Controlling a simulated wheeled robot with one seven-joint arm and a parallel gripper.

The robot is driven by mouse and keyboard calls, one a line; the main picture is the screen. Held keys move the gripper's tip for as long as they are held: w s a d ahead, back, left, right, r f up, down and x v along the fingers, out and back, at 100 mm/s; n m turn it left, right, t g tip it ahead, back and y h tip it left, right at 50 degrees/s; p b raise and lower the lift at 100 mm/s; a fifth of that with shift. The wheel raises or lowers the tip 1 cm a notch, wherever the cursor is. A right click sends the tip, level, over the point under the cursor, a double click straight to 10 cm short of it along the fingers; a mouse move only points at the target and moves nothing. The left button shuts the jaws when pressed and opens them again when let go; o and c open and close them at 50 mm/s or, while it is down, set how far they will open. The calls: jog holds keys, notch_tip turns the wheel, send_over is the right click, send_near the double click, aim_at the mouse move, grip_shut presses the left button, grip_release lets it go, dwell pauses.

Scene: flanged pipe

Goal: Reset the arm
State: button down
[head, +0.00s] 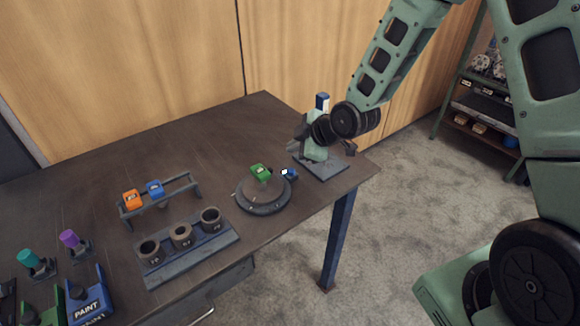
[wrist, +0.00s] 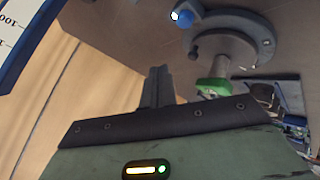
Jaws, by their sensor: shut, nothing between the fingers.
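My arm reaches in from the upper right of the head view, and my gripper (head: 314,148) is over the right end of the table. In the wrist view my gripper (wrist: 158,86) shows its dark fingers together, with nothing between them. In the head view the round grey flange (head: 263,197) lies on the table left of my gripper, apart from it. A green-topped part (head: 261,172) and a blue part (head: 289,173) are at the flange. The wrist view also shows the flange (wrist: 238,38), the green part (wrist: 213,87) and the blue part (wrist: 185,18).
A grey base plate (head: 335,168) and a blue-and-white upright piece (head: 322,101) are close to my gripper. The back left of the table (head: 130,150) is clear.

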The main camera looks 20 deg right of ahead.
jog(key=s+a+r+m+g+h, duration=0.1)
jog(key=s+a+r+m+g, duration=0.4)
jog(key=s, duration=0.8)
jog(key=s+a+r+m+g+h, duration=0.1)
jog(key=s+r, duration=0.2)
jog(key=s, duration=0.6)
jog(key=s+a+r+m+g+h, duration=0.1)
jog(key=s+r, duration=0.3)
jog(key=s, duration=0.6)
jog(key=shift+s+g+h, duration=0.3)
jog(key=shift+g+h, duration=0.2)
